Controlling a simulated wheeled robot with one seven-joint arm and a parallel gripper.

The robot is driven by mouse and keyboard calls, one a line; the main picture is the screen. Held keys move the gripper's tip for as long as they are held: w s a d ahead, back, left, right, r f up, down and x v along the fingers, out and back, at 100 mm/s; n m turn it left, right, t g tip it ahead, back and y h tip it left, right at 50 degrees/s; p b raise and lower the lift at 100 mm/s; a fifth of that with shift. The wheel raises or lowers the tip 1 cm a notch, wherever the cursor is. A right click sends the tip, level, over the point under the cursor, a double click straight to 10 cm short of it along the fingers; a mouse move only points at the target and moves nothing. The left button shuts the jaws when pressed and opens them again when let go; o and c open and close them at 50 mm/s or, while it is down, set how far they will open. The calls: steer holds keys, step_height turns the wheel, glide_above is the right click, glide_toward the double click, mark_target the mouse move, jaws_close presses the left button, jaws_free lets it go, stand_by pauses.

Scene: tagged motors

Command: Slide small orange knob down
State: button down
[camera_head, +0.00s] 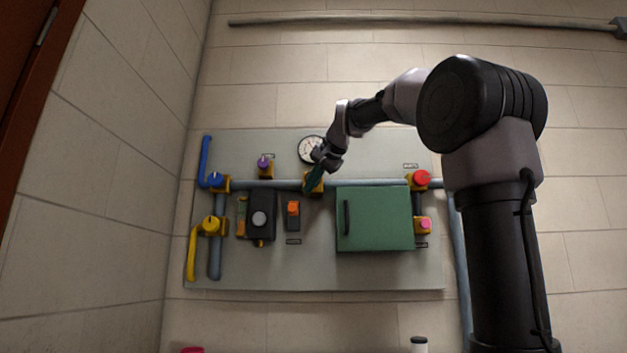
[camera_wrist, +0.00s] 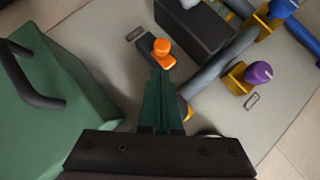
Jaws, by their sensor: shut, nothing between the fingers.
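The small orange knob (camera_head: 293,207) sits at the upper part of a narrow dark slide plate (camera_head: 293,223) on the grey wall panel. In the wrist view the orange knob (camera_wrist: 161,47) stands just beyond my fingertips, on the dark plate (camera_wrist: 140,33). My gripper (camera_head: 313,184) is up and to the right of the knob in the head view, in front of the horizontal pipe. Its dark green fingers (camera_wrist: 160,77) are shut and empty.
A green box (camera_head: 375,220) with a dark handle (camera_head: 347,218) projects at the right. A dark box with a grey knob (camera_head: 259,219) stands close at the left. A pipe (camera_head: 280,184) crosses above, with a purple knob (camera_head: 264,163) and a gauge (camera_head: 309,149) near it.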

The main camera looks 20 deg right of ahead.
mark_target(293, 207)
steer(key=x, duration=0.5)
steer(key=shift+w, duration=0.1)
steer(key=shift+f, duration=0.1)
steer(key=shift+f, duration=2.05)
